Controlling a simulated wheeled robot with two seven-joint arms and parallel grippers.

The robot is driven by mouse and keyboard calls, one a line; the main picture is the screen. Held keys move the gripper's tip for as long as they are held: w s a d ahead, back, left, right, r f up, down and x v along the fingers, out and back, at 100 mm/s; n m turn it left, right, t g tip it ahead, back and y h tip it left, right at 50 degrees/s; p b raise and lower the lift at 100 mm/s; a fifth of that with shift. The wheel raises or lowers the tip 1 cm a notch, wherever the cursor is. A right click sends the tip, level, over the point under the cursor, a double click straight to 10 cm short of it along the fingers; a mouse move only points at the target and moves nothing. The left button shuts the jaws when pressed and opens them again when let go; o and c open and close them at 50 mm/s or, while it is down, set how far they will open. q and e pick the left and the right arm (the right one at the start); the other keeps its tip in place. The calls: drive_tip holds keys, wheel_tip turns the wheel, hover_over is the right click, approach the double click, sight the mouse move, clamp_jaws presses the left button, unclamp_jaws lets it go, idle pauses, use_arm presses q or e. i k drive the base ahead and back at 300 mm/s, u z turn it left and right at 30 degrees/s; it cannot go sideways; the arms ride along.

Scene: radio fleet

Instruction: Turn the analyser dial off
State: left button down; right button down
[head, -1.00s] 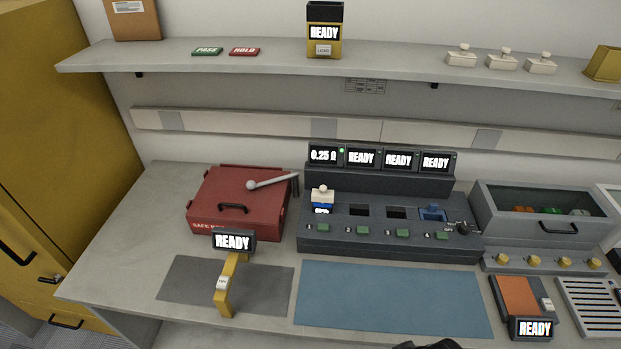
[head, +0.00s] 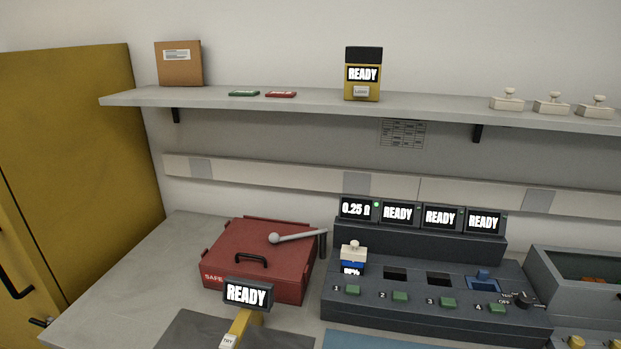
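The analyser (head: 430,311) is a dark grey console on the bench with several small screens along its raised back. The first screen reads 0.25 Ω beside a lit green light, and the others read READY. Its black dial (head: 523,300) sits at the right end of the console, near a printed OFF label; I cannot tell exactly where its pointer stands. A white-topped blue item (head: 352,258) stands in the first slot, and a blue part (head: 482,280) sits at the fourth. Neither of my grippers shows in the head view now.
A red case (head: 257,260) with a grey lever lies left of the analyser. A yellow stand (head: 240,325) with a READY screen is in front of it. A grey bin (head: 575,285) stands close on the dial's right. A shelf (head: 300,104) runs above.

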sight(523, 301)
drive_tip(key=z, duration=1.5)
drive_tip(key=k, duration=0.5)
drive_tip(key=z, duration=1.4)
drive_tip(key=i, duration=1.1)
drive_tip(key=u, duration=2.7)
